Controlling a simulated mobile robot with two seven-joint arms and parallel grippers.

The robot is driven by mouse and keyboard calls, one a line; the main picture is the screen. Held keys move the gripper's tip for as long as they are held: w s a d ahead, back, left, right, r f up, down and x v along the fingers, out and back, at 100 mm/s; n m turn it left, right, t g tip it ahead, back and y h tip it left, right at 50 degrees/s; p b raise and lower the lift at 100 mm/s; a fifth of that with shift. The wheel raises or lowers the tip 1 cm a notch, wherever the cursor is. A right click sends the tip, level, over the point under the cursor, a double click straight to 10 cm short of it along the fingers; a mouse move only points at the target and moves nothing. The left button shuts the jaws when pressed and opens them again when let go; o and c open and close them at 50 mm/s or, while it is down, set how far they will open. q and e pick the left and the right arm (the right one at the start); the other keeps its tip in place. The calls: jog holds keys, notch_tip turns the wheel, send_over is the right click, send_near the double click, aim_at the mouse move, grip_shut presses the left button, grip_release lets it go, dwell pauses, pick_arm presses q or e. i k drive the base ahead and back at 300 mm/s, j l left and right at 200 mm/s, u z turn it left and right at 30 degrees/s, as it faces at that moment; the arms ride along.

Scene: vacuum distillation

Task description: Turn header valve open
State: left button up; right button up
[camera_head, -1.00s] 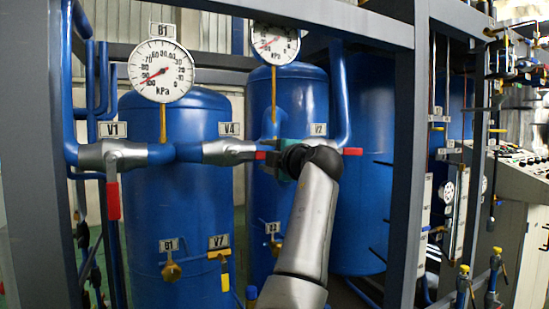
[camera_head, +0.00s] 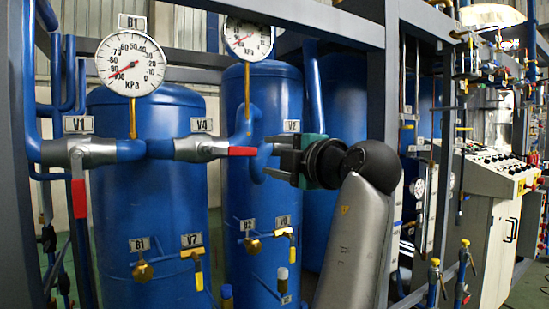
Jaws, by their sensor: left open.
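Header valve V4 (camera_head: 201,148) is a silver body on the blue pipe, with its red lever (camera_head: 242,151) lying level and pointing right along the pipe. Header valve V1 (camera_head: 78,152) stands left of it, with its red lever (camera_head: 79,198) hanging down. My left gripper (camera_head: 270,157) is open, its jaws facing left just right of the V4 lever's tip in the picture. I see nothing held between the jaws, and whether they touch the lever or pipe is unclear. The valve under the V2 tag (camera_head: 291,126) is hidden behind my gripper. My right gripper is out of view.
Blue tanks (camera_head: 150,215) stand behind the pipes, with pressure gauges (camera_head: 131,64) above. A thick grey frame post (camera_head: 377,90) rises right of my gripper. Small yellow-handled valves (camera_head: 194,260) sit low on the tanks. A control console (camera_head: 490,190) is at right.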

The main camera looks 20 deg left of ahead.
aim_at(80, 201)
jog(key=k+j, duration=0.25)
jog(key=k, duration=0.25)
jog(key=k+j, duration=0.2)
jog(key=k, duration=0.25)
jog(key=k+j, duration=0.25)
jog(key=k, duration=0.25)
